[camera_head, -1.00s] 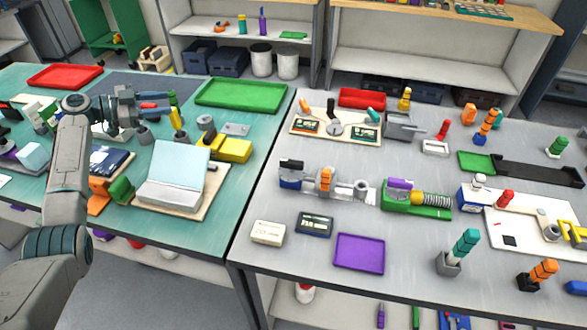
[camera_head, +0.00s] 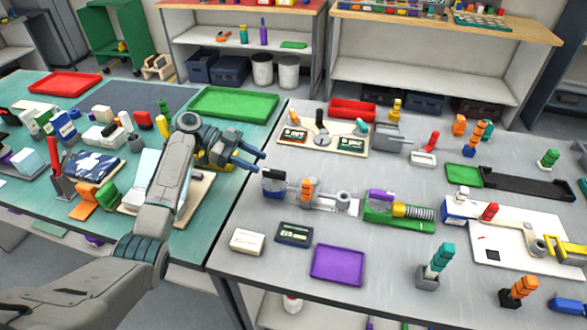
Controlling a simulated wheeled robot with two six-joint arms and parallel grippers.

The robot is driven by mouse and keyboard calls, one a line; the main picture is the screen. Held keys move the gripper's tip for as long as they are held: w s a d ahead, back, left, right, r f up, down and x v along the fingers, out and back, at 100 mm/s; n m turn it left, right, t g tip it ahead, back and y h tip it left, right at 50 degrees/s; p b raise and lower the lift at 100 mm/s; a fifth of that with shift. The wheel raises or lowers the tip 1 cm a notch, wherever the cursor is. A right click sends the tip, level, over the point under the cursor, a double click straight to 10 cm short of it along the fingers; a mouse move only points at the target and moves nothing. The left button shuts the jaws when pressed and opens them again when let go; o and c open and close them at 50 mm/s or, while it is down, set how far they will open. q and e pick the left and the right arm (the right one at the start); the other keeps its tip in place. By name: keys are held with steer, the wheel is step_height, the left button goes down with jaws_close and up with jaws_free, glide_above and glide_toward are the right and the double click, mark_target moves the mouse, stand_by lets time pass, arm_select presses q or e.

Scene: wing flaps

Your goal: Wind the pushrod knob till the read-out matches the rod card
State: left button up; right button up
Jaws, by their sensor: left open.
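My left gripper (camera_head: 260,162) is open and empty, over the gap side of the grey table. Its fingers point right, just above and left of a dark blue box with a black top (camera_head: 273,184), perhaps the read-out. This box sits at the left end of a pale rail assembly (camera_head: 330,203) with an orange upright part (camera_head: 307,190), which may be the pushrod knob. A dark card-like block with a pale face (camera_head: 293,234) lies in front and may be the rod card. Its writing is too small to read. My right gripper is not in view.
A green fixture with a spring (camera_head: 400,212) stands right of the rail. A purple tray (camera_head: 337,265) and a cream block (camera_head: 247,241) lie in front. A board with two dark panels (camera_head: 322,139) lies behind. My left arm covers part of the teal table.

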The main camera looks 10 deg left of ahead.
mark_target(275, 171)
arm_select(q)
steer(key=p+x, duration=0.2)
steer(key=x, duration=0.1)
steer(key=shift+s+d, duration=0.15)
steer(key=shift+d, duration=0.05)
steer(key=p+x, duration=0.1)
steer(key=x, duration=0.2)
steer(key=shift+d, duration=0.1)
steer(key=shift+d+f, duration=0.2)
steer(key=shift+d, duration=0.05)
steer(key=shift+f, duration=0.15)
jaws_close()
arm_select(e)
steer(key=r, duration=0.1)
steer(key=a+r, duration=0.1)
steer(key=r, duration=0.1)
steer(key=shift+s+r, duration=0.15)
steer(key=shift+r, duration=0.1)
